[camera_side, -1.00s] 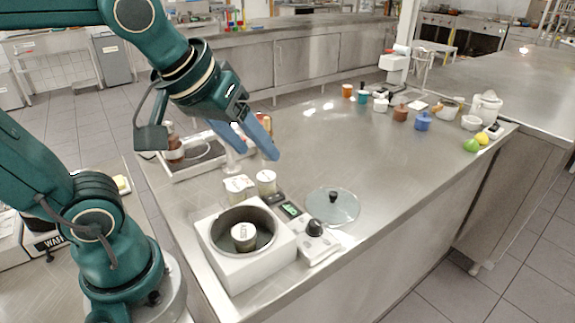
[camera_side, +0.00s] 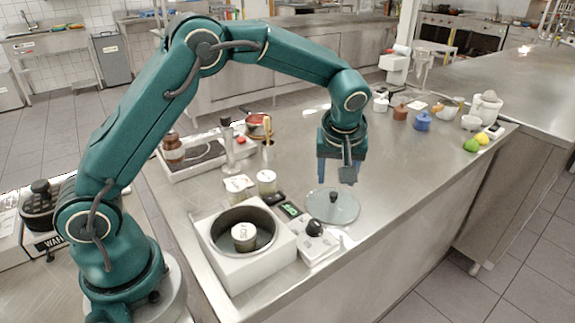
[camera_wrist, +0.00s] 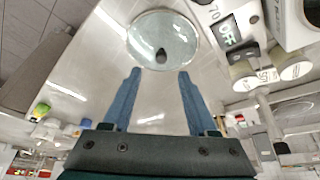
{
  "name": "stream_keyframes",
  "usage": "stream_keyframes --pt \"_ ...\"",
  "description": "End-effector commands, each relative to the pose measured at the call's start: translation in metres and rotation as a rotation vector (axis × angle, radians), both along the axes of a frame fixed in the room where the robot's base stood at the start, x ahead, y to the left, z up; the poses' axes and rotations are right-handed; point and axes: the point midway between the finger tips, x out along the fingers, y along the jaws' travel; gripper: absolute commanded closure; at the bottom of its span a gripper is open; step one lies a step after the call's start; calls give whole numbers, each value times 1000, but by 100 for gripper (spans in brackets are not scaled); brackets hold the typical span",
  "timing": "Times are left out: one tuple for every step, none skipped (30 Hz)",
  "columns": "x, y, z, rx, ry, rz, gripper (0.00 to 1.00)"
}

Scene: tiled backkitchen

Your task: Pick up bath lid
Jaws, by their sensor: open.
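The bath lid (camera_side: 343,207) is a clear round glass disc with a black knob (camera_side: 333,196) at its centre. It lies flat on the steel counter, right of the white water bath (camera_side: 240,275). My gripper (camera_side: 337,181) is above the lid with its blue fingers pointing down, apart from the knob. In the wrist view, the lid (camera_wrist: 150,25) is at the top centre, beyond the spread fingertips of my gripper (camera_wrist: 159,72). Nothing is between the fingers.
The open bath holds a labelled cup (camera_side: 243,236). Its control unit with a black dial (camera_side: 314,228) stands close to the lid's left. Two lidded jars (camera_side: 267,182) stand behind the bath. The counter right of the lid is clear.

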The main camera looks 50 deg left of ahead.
Motion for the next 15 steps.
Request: stream_keyframes --pt "-1 0 -6 2 13 -3 41" --pt "-1 0 -9 2 16 -3 41" --pt "-1 1 -13 3 20 -4 41" --pt "0 1 -16 3 20 -4 41" --pt "1 2 -19 2 19 -5 41" --pt "2 4 -24 2 20 -4 41" --pt "3 5 -28 2 20 -4 41" --pt "4 6 -32 1 20 -5 41" --pt "6 8 -37 2 20 -4 41" --pt "7 9 -40 2 19 -5 41" --pt "8 10 -42 1 18 -5 41" --pt "9 11 -46 2 19 -5 41" --pt "9 11 -48 2 19 -5 41" --pt "10 12 -49 2 18 -5 41" --pt "11 12 -51 1 17 -5 41"
